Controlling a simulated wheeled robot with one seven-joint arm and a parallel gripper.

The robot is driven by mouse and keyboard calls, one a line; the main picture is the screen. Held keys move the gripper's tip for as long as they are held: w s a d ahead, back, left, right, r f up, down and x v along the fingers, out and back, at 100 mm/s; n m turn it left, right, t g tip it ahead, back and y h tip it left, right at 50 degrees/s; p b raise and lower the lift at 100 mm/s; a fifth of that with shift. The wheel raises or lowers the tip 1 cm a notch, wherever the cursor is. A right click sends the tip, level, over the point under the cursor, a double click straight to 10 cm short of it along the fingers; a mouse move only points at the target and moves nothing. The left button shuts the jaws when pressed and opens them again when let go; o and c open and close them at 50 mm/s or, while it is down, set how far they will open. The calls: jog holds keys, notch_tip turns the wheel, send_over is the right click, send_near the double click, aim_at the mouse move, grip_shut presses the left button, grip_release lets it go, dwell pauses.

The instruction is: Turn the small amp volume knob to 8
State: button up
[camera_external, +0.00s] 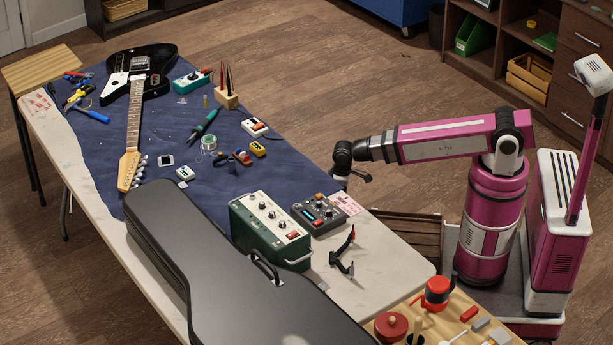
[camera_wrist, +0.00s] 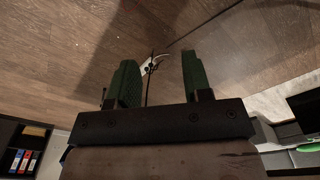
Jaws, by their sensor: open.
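The small amp appears to be the dark green box (camera_external: 270,230) with a pale top panel carrying several knobs, in the external view. It stands on the table between the guitar case and a dark device. Which knob is the volume, and where it points, is too small to read. My gripper (camera_external: 352,177) is above and to the right of the amp, clear of it, near the table's right edge. In the wrist view its two green fingers (camera_wrist: 158,72) are apart with nothing gripped between them. The amp is not recognisable in that view.
A black clamp-like tool (camera_external: 343,256) lies in front. The guitar (camera_external: 135,110) and small tools occupy the blue mat (camera_external: 220,165).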

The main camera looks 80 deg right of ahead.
jog(key=w+d+r+n+t+h, duration=0.1)
jog(key=w+d+r+n+t, duration=0.3)
jog(key=w+d, duration=0.6)
jog(key=w+d+r+n+t, duration=0.15)
jog(key=w+d+r, duration=0.5)
jog(key=w, duration=0.85)
jog(key=w+d+r+n+t+h, duration=0.1)
jog(key=w+d+r+n, duration=0.35)
jog(key=w+r, duration=0.25)
jog(key=w+d+r+n+t, duration=0.1)
jog(key=w+d+r+n, duration=0.2)
jog(key=w+d+r, duration=0.35)
jog(key=s+a+r+n+g+y, duration=0.1)
jog(key=a+r+n, duration=0.25)
jog(key=a, duration=1.15)
jog(key=a+r+n+g+y, duration=0.1)
jog(key=a+r+n, duration=0.25)
jog(key=a, duration=1.15)
jog(key=s+a+r+n+g+y, duration=0.1)
jog(key=a+r+n+g, duration=0.2)
jog(key=a, duration=1.2)
notch_tip(320, 180, up, 10)
jog(key=n+g+h, duration=0.1)
jog(key=n+g, duration=0.2)
jog(key=n, duration=0.9)
send_over(272, 212)
notch_tip(272, 212, down, 10)
jog(key=shift+r, duration=0.15)
